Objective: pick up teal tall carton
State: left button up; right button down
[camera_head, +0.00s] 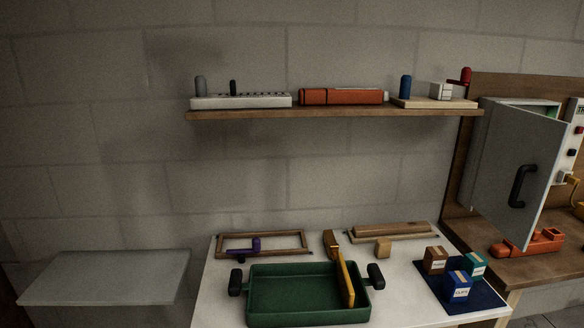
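A teal carton (477,266) with a tan strip and a white label stands on a dark blue mat (487,299) at the right end of the white table. A blue carton (457,288) stands in front of it to the left and hides part of its lower left side. A brown carton (435,261) stands to its left at the back of the mat. Neither of my grippers is in view.
A green tray (258,318) with black end handles sits on the white table (405,310), a yellow piece across its right side. Wooden frames and a small wooden block (383,248) lie behind. A grey cabinet door (518,172) hangs open at right. A loaded shelf (330,112) runs above.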

aim_at(474, 265)
jog(key=z, duration=1.35)
jog(key=i, duration=0.1)
jog(key=l+u, duration=0.05)
